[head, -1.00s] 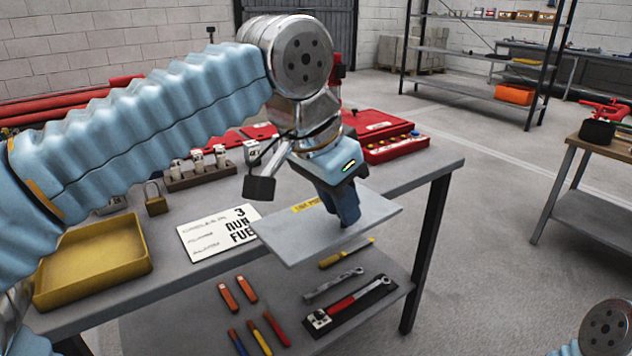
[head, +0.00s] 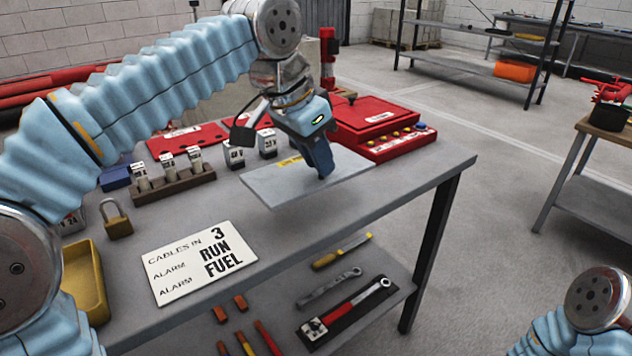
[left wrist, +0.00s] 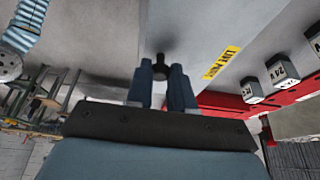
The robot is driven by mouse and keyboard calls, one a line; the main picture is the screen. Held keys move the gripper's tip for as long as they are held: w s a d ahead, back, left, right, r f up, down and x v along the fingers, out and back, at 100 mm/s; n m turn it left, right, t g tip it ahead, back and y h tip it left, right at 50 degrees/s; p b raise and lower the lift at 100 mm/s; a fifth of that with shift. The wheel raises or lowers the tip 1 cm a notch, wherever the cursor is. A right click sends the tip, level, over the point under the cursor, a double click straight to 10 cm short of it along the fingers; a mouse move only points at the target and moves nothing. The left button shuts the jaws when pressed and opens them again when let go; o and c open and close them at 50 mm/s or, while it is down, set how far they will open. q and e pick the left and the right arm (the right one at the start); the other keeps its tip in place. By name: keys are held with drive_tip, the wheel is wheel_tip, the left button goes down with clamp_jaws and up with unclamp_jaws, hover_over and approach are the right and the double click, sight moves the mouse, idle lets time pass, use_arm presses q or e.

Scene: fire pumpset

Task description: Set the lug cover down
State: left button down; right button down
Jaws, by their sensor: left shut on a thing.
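The lug cover (head: 268,188) is a flat grey plate with a yellow label near its far edge. In the head view it lies roughly level over the right part of the bench top (head: 390,190), and seems a little above it. My left gripper (head: 322,168) points down and is shut on the cover's small dark knob. In the left wrist view the two fingers (left wrist: 166,88) close on the knob (left wrist: 161,67), and the yellow label (left wrist: 222,62) shows to the right. My right gripper is out of view; only part of that arm shows.
A red case (head: 375,125) stands right behind the cover. White-labelled blocks (head: 268,144) stand behind its left side. A lettered card (head: 200,262), a padlock (head: 116,220) and a yellow tray (head: 84,283) lie to the left. Tools lie on the lower shelf (head: 375,320).

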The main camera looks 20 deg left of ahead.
sight(316, 172)
use_arm(q)
drive_tip(key=w+f, duration=0.2)
drive_tip(key=f, duration=0.1)
drive_tip(key=shift+a, duration=0.3)
drive_tip(key=f, duration=0.1)
drive_tip(key=w+f, duration=0.1)
drive_tip(key=f, duration=0.1)
drive_tip(key=shift+w+a+f+b, duration=0.2)
drive_tip(key=shift+w+f+b, duration=0.1)
drive_tip(key=shift+f, duration=0.6)
drive_tip(key=c, duration=1)
unclamp_jaws()
drive_tip(key=p+v, duration=0.2)
drive_tip(key=v, duration=1)
